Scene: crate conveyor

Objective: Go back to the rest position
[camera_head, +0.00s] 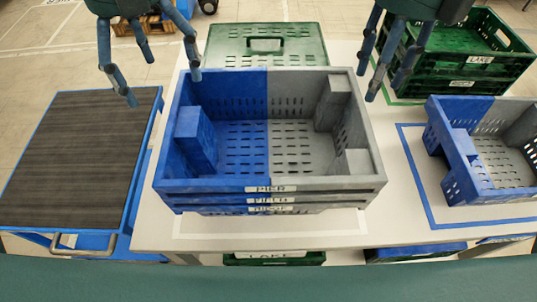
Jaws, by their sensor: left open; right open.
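My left gripper (160,80) is open and empty. It hangs at the upper left, over the back left corner of the crate stack. My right gripper (390,75) is open and empty at the upper right, by the back right corner of that stack. The stack of blue and grey crates (270,185) stands in the middle of the white table, with the labels PIER and FIELD on its front. The lowest label is hard to read. The top crate is empty. Neither gripper visibly holds the stack.
Another blue and grey crate (485,200) sits on the table at the right, inside a blue outline. Green LAKE crates (455,85) are stacked at the back right. A green lidded box (268,46) stands behind the stack. A blue cart (80,165) with a dark top is at the left.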

